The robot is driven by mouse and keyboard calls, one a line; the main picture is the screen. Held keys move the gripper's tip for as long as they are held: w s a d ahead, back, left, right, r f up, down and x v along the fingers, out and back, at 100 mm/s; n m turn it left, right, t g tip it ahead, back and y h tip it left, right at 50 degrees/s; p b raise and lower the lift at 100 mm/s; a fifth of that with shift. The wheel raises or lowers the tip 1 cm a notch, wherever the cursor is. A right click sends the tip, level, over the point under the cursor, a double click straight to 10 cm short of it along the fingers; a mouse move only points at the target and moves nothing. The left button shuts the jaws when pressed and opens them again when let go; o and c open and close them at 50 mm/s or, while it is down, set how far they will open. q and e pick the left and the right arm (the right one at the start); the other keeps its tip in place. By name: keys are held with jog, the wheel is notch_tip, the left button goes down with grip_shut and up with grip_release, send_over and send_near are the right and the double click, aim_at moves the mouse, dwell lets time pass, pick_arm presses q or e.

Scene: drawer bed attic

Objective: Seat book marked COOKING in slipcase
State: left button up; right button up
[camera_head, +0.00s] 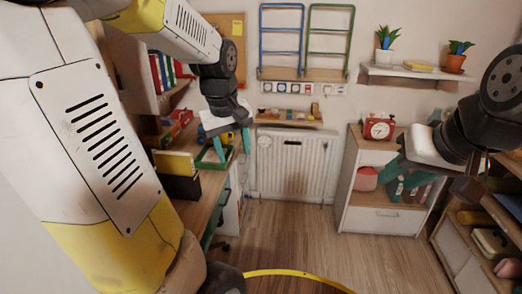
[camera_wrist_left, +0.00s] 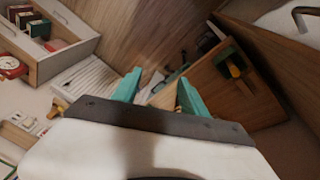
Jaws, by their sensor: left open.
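My left gripper (camera_head: 232,146) is open above the desk, near a green tray (camera_head: 214,156). In the left wrist view its teal fingers (camera_wrist_left: 158,92) are apart with nothing between them. My right gripper (camera_head: 398,183) hangs in front of the white cabinet at the right; its jaw gap is unclear. A black open-topped box (camera_head: 178,187) with a yellow, book-like thing (camera_head: 175,163) standing in it is on the desk; I cannot tell whether it is the slipcase. Several books (camera_head: 161,72) stand on the left shelf. No COOKING lettering is readable.
The wooden desk (camera_head: 208,192) runs along the left. A white cabinet (camera_head: 382,220) with a red clock (camera_head: 378,128) on it stands at the right. A radiator (camera_head: 293,165) is at the back. The middle floor (camera_head: 300,235) is clear beyond a yellow rim.

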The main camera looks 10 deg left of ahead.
pick_arm(q)
jog(key=s+d+r+m+t+h, duration=0.1)
jog(key=s+d+r+m, duration=0.2)
jog(key=s, duration=0.2)
jog(key=s+d+r+m+t+h, duration=0.1)
jog(key=s+d+r+m+t, duration=0.1)
jog(key=s, duration=0.4)
jog(key=d+r+m, duration=0.1)
jog(key=d+m, duration=0.1)
jog(key=shift+s+d+m, duration=0.15)
jog(key=shift+d+m, duration=0.15)
